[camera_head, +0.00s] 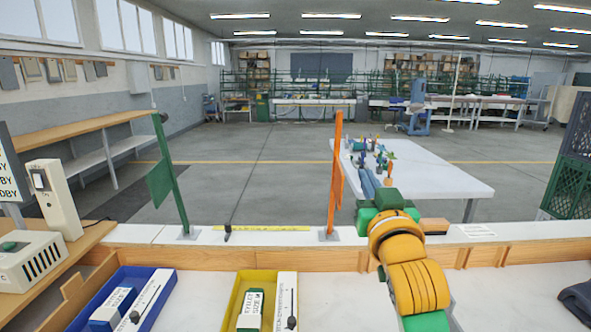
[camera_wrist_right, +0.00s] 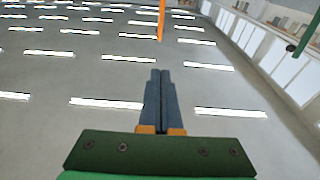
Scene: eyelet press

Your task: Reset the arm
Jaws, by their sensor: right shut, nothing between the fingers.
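My right arm, orange and yellow with green parts, reaches forward over the right of the bench in the head view. Its right gripper (camera_head: 362,165) is raised beyond the bench's back edge, pointing away, with blue-grey fingers. In the right wrist view the fingers of this gripper (camera_wrist_right: 160,75) are together with nothing between them, and the ceiling lights fill the background. My left gripper does not show.
A green post (camera_head: 175,185) and an orange post (camera_head: 334,180) stand on the bench's back ledge; the orange one is just left of my right gripper. A blue tray (camera_head: 75,320) and a yellow tray (camera_head: 235,300) hold boxes. A white table (camera_head: 440,182) stands beyond.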

